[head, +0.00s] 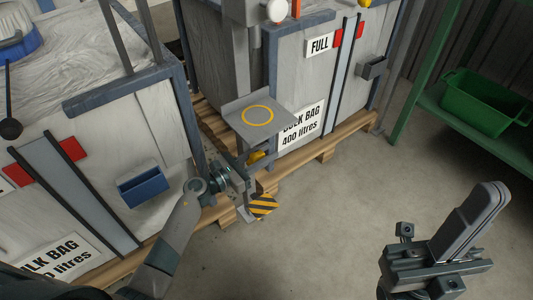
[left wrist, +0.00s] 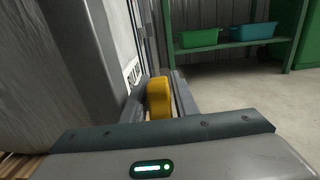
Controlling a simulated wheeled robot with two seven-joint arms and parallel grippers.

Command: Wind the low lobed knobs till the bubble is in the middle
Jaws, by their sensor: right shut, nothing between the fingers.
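A yellow lobed knob (head: 257,156) sits low under a grey plate. In the left wrist view the knob (left wrist: 158,98) stands between the two fingers of my left gripper (left wrist: 160,80). Whether the fingers press on it is unclear. In the head view my left gripper (head: 246,172) is at the knob, its fingers partly hidden. The grey plate (head: 236,107) carries a yellow ring (head: 257,115); I cannot make out a bubble. My right gripper (head: 490,200) is shut and empty, over bare floor at the lower right, well away from the knob.
A bulk bag marked FULL (head: 345,80) stands on a wooden pallet (head: 340,145) behind the plate. Another bulk bag (head: 100,130) stands at the left. A striped black and yellow piece (head: 263,205) is low beside my left gripper. A green bin (head: 487,103) sits on a shelf; the floor (head: 340,215) in the middle is clear.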

